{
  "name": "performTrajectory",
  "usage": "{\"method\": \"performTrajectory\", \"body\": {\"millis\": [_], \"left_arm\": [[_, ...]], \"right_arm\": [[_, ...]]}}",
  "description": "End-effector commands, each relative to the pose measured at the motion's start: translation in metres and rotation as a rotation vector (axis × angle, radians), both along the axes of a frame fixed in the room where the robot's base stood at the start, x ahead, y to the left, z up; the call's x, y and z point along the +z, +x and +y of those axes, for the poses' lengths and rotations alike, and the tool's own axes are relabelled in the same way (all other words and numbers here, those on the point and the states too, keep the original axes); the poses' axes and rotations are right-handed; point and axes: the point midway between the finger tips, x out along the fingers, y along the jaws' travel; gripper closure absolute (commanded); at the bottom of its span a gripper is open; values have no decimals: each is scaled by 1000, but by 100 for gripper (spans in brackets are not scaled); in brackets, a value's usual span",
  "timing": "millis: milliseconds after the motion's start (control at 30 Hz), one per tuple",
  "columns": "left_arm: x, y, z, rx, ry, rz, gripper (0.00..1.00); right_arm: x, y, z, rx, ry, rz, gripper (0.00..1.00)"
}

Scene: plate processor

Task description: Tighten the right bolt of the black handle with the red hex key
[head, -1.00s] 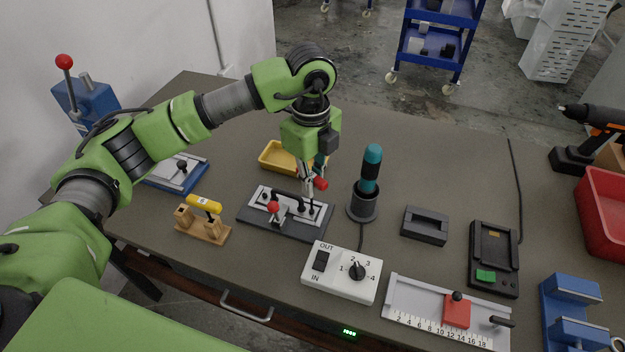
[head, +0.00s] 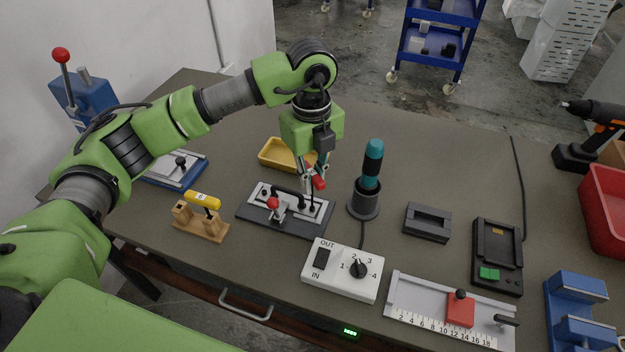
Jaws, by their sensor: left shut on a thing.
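My left gripper (head: 311,180) points down above the right end of the fixture and is shut on the red hex key (head: 319,183). The key's red handle shows between the fingers; its lower tip is too small to make out against the fixture. The black handle (head: 289,192) is an arched bar on a light plate on a dark grey base (head: 262,222). The handle's right end and its right bolt lie just below the gripper; I cannot tell whether the key sits in the bolt. A red-knobbed clamp (head: 273,204) stands at the front of the plate. My right gripper is not in view.
A yellow tray (head: 274,158) lies behind the fixture. A teal-handled tool in a dark holder (head: 363,204) stands close to the right. A white switch box (head: 341,285) is in front, and a wooden stand with a yellow-handled tool (head: 201,230) is at left.

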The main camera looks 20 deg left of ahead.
Motion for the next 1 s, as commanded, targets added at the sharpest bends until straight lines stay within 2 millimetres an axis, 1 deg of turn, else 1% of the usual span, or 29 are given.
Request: {"method": "performTrajectory", "body": {"millis": [33,200,400,600,833,1000], "left_arm": [[-3,0,0,-32,0,0,100],[-3,0,0,-106,0,1,100],[-2,-1,0,-245,1,1,100],[-3,-1,1,-360,1,2,100],[-2,-1,1,-483,1,2,100],[-2,-1,2,-601,1,0,100]], "right_arm": [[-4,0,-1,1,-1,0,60],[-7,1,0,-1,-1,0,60],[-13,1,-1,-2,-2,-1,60],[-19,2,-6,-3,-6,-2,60],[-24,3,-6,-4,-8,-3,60],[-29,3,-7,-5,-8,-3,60]]}}
